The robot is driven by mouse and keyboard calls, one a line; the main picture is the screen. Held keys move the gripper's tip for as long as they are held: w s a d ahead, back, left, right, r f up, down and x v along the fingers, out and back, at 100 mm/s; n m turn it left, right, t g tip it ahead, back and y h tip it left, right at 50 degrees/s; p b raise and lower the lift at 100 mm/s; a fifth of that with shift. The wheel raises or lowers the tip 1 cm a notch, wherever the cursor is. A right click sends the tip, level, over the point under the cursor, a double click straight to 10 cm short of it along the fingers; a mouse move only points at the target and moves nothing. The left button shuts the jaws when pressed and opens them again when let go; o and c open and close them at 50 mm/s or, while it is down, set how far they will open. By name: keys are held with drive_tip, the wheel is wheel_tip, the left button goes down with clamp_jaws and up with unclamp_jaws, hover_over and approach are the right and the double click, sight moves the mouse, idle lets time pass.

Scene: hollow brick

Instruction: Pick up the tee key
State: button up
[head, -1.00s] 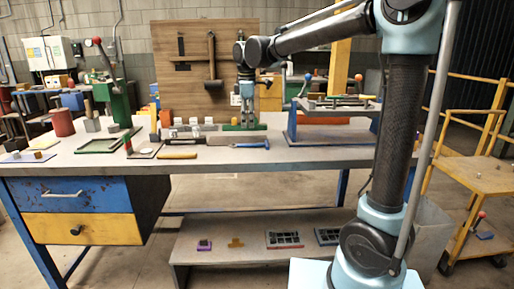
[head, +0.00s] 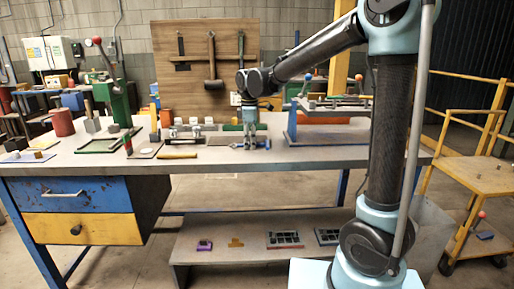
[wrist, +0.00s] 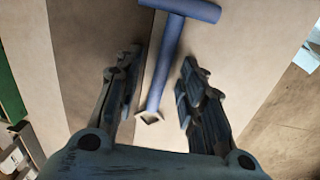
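The blue tee key (wrist: 163,72) lies on the workbench (head: 300,158). In the wrist view its crossbar is at the top and its shaft runs down between my fingers, ending in a pale square socket. In the head view a little of its blue (head: 238,146) shows beside my fingers. My gripper (wrist: 161,57) is open, one finger on each side of the shaft, with a visible gap on both sides. In the head view my gripper (head: 250,147) points down, low over the bench. The exact height of the fingertips above the key is hard to tell.
A yellow-handled tool (head: 178,156) lies left of my gripper. Small grey blocks (head: 193,126) and a green arbor press (head: 116,98) stand further left. A raised metal stand (head: 335,115) is close on the right. A wooden tool board (head: 200,65) with a hammer rises behind.

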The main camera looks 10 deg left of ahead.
drive_tip(key=shift+c, duration=0.3)
clamp_jaws()
wheel_tip(320, 180, up, 10)
idle(0.5)
